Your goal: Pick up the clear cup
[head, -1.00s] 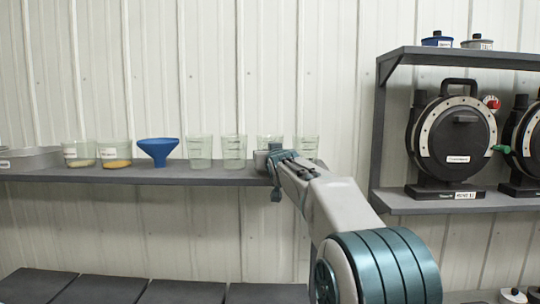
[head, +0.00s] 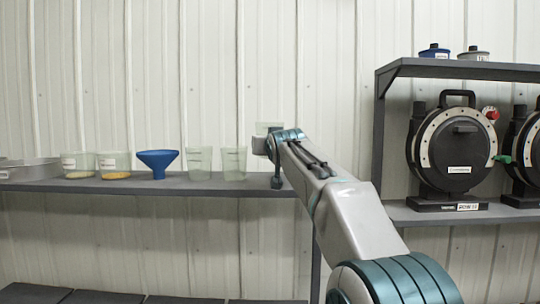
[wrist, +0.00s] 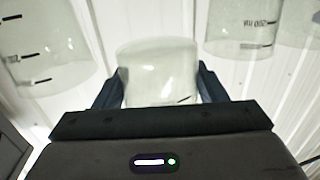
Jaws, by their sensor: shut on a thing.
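A clear cup (wrist: 158,72) stands between the two dark fingers of my gripper (wrist: 160,88) in the wrist view, with a finger against each side. My gripper is shut on it. In the head view the rim of the held cup (head: 266,127) shows above my gripper (head: 272,145), higher than the rims of the other cups. My wrist hides its lower part. Two similar clear cups, one nearer (head: 233,163) and one farther left (head: 199,163), stand on the shelf.
The dark wall shelf (head: 120,187) also carries a blue funnel (head: 157,162), two containers with yellowish contents (head: 114,165) and a grey pan (head: 28,172). A higher rack with round black machines (head: 458,150) stands to the right. My arm hides the shelf's right end.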

